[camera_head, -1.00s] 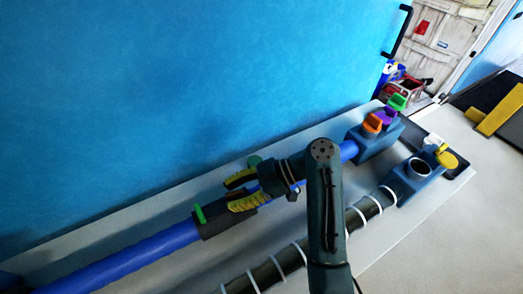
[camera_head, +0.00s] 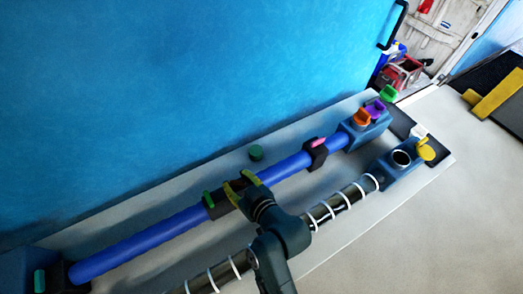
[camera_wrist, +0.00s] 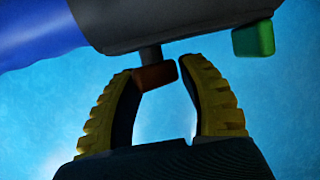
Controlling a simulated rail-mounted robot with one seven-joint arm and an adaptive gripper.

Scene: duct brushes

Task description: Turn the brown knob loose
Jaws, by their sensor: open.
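The brown knob (camera_wrist: 155,75) is a small block on a short stem under a dark grey housing (camera_wrist: 170,25) in the wrist view. My gripper (camera_wrist: 160,66) is open, with its two yellow ribbed fingers on either side of the knob near their tips. The left fingertip looks close to the knob or touching it; I cannot tell which. In the head view my gripper (camera_head: 240,182) is at the dark housing on the blue duct (camera_head: 140,243). The knob is too small or hidden to make out there.
A green knob (camera_head: 208,198) is on the same housing and shows in the wrist view (camera_wrist: 254,38). A pink knob (camera_head: 319,142) is on a black clamp further right. Orange (camera_head: 361,118) and purple (camera_head: 375,109) knobs top a blue box. A dark ringed tube (camera_head: 325,212) lies in front.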

